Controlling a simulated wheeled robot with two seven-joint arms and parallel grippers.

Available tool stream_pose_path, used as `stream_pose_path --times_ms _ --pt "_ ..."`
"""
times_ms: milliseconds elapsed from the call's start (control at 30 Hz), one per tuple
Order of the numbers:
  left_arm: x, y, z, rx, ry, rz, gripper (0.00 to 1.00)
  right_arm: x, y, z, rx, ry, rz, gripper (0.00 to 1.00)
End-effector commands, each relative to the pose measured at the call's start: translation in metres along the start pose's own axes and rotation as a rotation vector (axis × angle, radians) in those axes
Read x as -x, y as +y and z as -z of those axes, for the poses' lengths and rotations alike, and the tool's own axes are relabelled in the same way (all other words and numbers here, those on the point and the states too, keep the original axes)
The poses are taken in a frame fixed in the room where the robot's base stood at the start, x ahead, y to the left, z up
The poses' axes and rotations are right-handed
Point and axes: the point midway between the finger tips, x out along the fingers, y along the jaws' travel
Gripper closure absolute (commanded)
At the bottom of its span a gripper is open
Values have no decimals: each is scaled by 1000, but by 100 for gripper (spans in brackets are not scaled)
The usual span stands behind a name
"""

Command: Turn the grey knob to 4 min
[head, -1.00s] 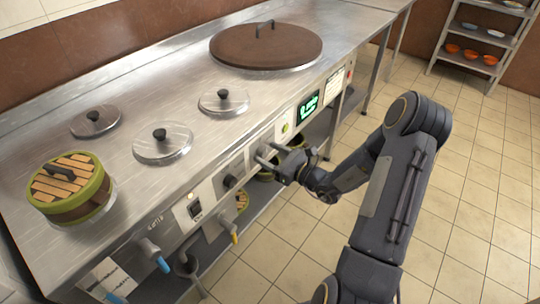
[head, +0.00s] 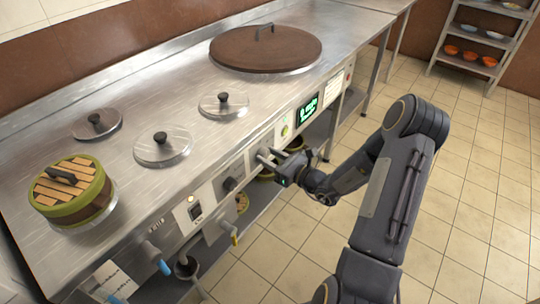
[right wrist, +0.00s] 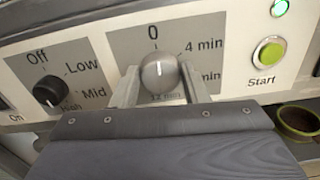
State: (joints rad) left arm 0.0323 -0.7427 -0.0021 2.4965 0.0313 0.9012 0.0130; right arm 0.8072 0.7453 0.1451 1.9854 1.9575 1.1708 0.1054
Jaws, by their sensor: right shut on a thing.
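The grey knob (right wrist: 160,72) is a round dial on a grey panel in the right wrist view. The 4 min label (right wrist: 204,47) is to the upper right of the knob. The lower labels are partly hidden by the knob and my gripper. My right gripper (right wrist: 160,86) has one finger on each side of the knob and is shut on it. In the head view my right gripper (head: 270,157) is at the front panel and hides the knob. My left gripper is not in view.
A black knob (right wrist: 47,91) with Off, Low, Mid and High labels is left of the grey knob. A green Start button (right wrist: 268,53) is to the right. A lit green display (head: 307,109) sits farther along the panel.

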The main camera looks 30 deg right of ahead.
Motion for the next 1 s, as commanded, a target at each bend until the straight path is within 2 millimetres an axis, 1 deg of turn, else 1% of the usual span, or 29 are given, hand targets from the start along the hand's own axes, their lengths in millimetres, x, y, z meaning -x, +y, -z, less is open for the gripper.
stream_pose_path --times_ms 33,100,600,800,1000 --pt "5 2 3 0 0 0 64 0 0 -3 -28 0 0 82" --pt "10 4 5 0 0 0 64 0 0 -4 -77 0 0 82" --pt "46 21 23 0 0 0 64 0 -2 -3 -538 0 1 82" --pt "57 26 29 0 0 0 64 0 -3 -2 -706 0 1 82" --pt "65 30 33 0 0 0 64 0 -4 -1 -835 -2 1 82"
